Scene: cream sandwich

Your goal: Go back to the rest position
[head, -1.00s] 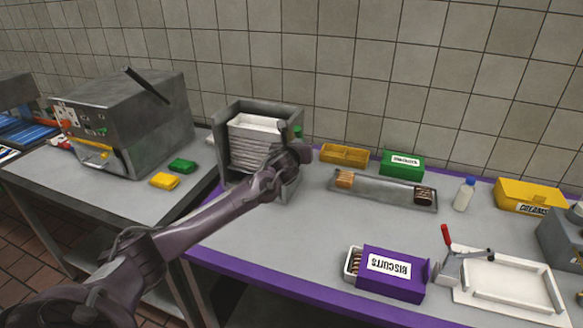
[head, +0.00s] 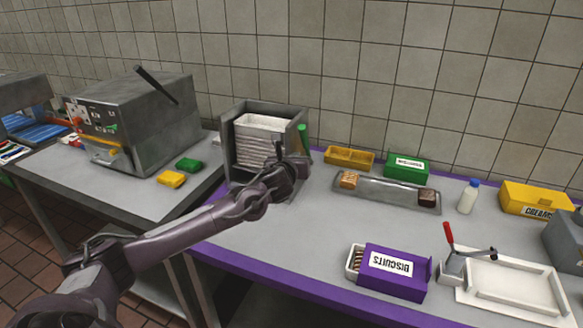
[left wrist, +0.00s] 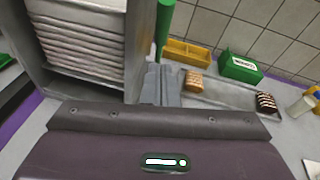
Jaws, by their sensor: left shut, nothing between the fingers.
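My left gripper (head: 298,160) is in front of the right side of a grey dispenser box (head: 234,160) that holds a stack of white trays (head: 256,148). In the left wrist view its closed fingers (left wrist: 160,84) show beside the stack, with nothing between them. My left arm reaches in from the lower left of the head view. My right gripper is not in view.
A metal tray (head: 385,194) with a light block and a dark block lies right of the gripper. A purple biscuits box (head: 395,272), a bottle (head: 468,197) and a white press board (head: 512,288) stand further right. The counter's front middle is clear.

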